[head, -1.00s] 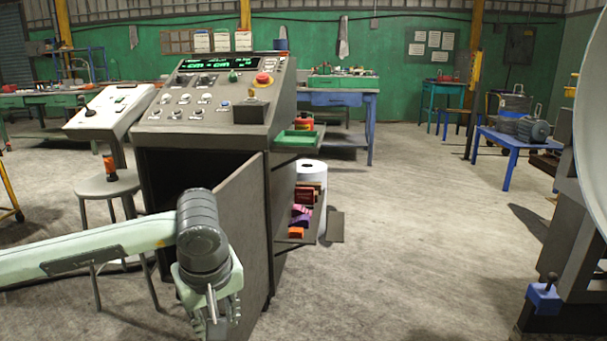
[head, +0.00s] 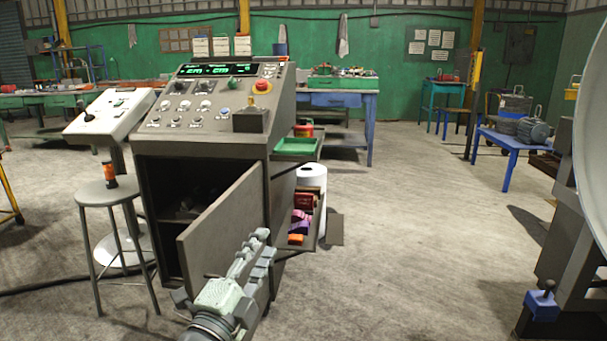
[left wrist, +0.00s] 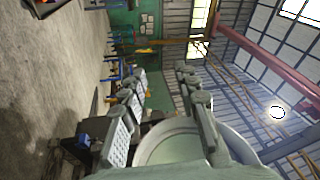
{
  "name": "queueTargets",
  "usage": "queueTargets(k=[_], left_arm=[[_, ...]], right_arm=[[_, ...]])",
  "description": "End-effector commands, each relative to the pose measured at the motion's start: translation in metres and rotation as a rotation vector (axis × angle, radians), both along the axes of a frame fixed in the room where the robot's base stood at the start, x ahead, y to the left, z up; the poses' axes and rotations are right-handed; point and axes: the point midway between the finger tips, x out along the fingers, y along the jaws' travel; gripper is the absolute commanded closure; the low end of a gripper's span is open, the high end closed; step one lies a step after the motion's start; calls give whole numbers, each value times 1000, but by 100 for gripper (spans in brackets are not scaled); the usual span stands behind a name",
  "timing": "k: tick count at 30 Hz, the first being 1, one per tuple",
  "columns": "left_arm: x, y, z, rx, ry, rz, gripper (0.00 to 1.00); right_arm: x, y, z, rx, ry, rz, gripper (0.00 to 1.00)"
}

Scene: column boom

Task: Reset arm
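My left gripper (head: 265,243) is low in the head view, in front of the open door (head: 225,218) of the grey control cabinet, and points away from me. From this angle I cannot tell whether it touches the door. In the left wrist view my left gripper (left wrist: 160,70) shows two fingers apart with nothing between them. The control cabinet (head: 205,143) stands left of centre, with lit green displays and a red button on its sloped panel. My right gripper is in neither view.
A stool (head: 106,190) with a small orange-and-black object (head: 110,174) stands left of the cabinet. A green tray (head: 296,146) and shelf items are on its right side. A blue clamp-like part (head: 541,305) is at lower right. The floor (head: 420,230) between is clear.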

Motion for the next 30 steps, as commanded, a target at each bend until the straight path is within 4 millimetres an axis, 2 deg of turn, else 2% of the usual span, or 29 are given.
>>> queueTargets(k=[1,4,8,9,11,12,14,15,18,22,25,30], left_arm=[[1,25,-32,-86,126,70,69],[-6,69,-95,-241,351,210,69],[-38,117,-177,-422,623,392,69],[-53,129,-201,-473,702,447,69],[-79,145,-236,-545,818,534,69],[-98,155,-258,-592,895,593,69],[-130,167,-288,-658,1004,680,69],[-152,174,-306,-697,1072,738,69],[-204,184,-340,-782,1220,864,69],[-254,191,-366,-852,1349,985,69],[-276,192,-374,-879,1401,1035,69],[-284,193,-378,-890,1421,1056,69]], right_arm=[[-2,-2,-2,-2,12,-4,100],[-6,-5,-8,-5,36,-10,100],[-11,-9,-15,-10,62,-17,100],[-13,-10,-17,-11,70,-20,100],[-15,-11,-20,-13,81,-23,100],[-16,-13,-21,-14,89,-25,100],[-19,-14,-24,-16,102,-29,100],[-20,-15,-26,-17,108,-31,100],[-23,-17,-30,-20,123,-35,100],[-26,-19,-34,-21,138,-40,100],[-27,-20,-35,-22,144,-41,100],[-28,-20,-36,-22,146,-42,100]])
